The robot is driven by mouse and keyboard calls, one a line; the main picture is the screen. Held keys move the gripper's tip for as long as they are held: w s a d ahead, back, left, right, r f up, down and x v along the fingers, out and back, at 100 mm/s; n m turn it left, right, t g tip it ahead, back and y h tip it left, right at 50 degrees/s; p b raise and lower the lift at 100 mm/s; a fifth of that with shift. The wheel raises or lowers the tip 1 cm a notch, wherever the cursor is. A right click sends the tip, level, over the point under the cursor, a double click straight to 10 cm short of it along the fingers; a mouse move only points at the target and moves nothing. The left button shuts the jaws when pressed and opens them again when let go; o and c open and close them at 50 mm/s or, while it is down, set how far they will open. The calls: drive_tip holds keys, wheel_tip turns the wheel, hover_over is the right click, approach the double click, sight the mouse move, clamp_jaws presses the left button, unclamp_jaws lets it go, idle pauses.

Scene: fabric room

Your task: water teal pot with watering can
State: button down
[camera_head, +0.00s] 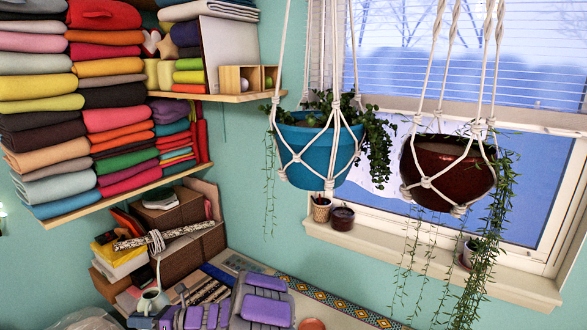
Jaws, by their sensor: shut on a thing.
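The teal pot (305,155) hangs in a white rope net left of the window, with a trailing green plant in it. The pale grey watering can (150,304) is low at the left, with part of its handle and rim showing. My gripper (168,317) is at the bottom left, beside the can and shut on it. The fingertips and the exact grip are hard to make out. The can is well below and to the left of the teal pot, apart from it.
A dark red pot (447,172) hangs to the right with long trailing vines. Shelves of folded fabric (112,95) fill the left wall. Small pots (342,217) stand on the window sill (400,246). Boxes (188,245) sit below the shelves.

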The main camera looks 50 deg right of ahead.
sight(159, 295)
drive_tip(key=w+d+h, duration=0.1)
drive_tip(key=w+d, duration=0.1)
drive_tip(key=w+d+r+m+t+h, duration=0.1)
drive_tip(key=d, duration=0.1)
drive_tip(key=w+d+m+t+h, duration=0.1)
drive_tip(key=w+d, duration=0.1)
drive_tip(key=d, duration=0.1)
drive_tip(key=shift+w+r, duration=0.15)
drive_tip(key=shift+w, duration=0.15)
drive_tip(key=w+d+r+m+h, duration=0.4)
drive_tip(key=d+r+h, duration=0.2)
drive_tip(key=r, duration=0.3)
drive_tip(key=w+d+r+m+h+p, duration=0.1)
drive_tip(key=w+d+r+m+h, duration=0.25)
drive_tip(key=d+r+h, duration=0.35)
drive_tip(key=w+d+r+m+h, duration=0.35)
drive_tip(key=d+r, duration=0.25)
drive_tip(key=r, duration=0.4)
drive_tip(key=s+a+r+m+g+h, duration=0.1)
drive_tip(key=s+r+m+g+h, duration=0.1)
drive_tip(key=s+r, duration=0.2)
drive_tip(key=s+a+r+m+g+h+p, duration=0.1)
drive_tip(key=s+a+r+m+g+h, duration=0.1)
drive_tip(key=r, duration=0.9)
drive_tip(key=s+a+r+m+g+h, duration=0.2)
drive_tip(key=s+r+m+g+h, duration=0.1)
drive_tip(key=r, duration=0.5)
drive_tip(key=shift+s+m+g+h+p, duration=0.3)
drive_tip(key=shift+s+g+h, duration=0.45)
drive_tip(key=shift+s, duration=0.6)
